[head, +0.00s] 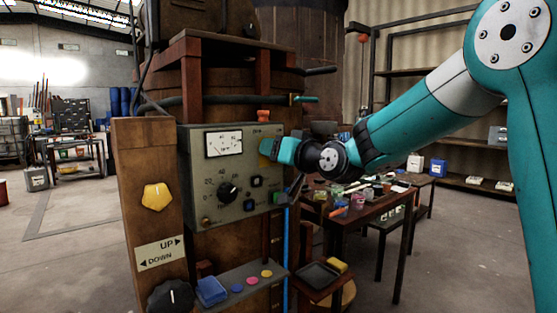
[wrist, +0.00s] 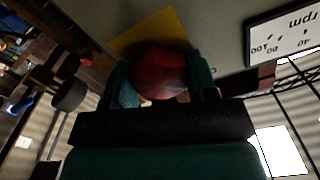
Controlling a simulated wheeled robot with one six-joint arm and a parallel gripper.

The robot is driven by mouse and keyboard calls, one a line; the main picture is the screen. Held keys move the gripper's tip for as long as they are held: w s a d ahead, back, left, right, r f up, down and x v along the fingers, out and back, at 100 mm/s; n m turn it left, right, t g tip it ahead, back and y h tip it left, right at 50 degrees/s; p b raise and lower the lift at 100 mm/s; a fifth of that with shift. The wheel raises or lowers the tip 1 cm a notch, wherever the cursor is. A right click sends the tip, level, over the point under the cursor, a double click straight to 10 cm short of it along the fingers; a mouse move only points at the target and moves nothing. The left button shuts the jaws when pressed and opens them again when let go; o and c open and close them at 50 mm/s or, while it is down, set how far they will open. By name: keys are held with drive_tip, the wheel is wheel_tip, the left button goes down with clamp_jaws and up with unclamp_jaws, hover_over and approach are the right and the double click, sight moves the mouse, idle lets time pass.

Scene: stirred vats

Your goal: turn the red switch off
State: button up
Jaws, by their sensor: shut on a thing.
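The red switch (wrist: 158,72) is a round, dark red knob on a yellow plate (wrist: 150,33) in the wrist view. My gripper (wrist: 161,80) is shut on it, with one teal finger on each side. In the head view, my gripper (head: 277,149) reaches from the right to the upper right part of the grey control panel (head: 198,165). It hides the red switch there, and only a bit of the yellow plate (head: 264,146) shows. I cannot tell how the switch is turned.
The panel carries a dial gauge (head: 224,144), a black knob (head: 228,191) and small buttons. A yellow knob (head: 157,197) is on the wooden post to the left. A cluttered table (head: 372,212) stands behind on the right.

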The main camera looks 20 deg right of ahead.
drive_tip(key=shift+f, duration=0.25)
drive_tip(key=o, duration=0.9)
drive_tip(key=shift+a, duration=0.1)
drive_tip(key=shift+r, duration=0.1)
drive_tip(key=b+v, duration=0.4)
drive_tip(key=v, duration=1.3)
drive_tip(key=shift+s+d+r, duration=0.1)
drive_tip(key=shift+s+d, duration=0.1)
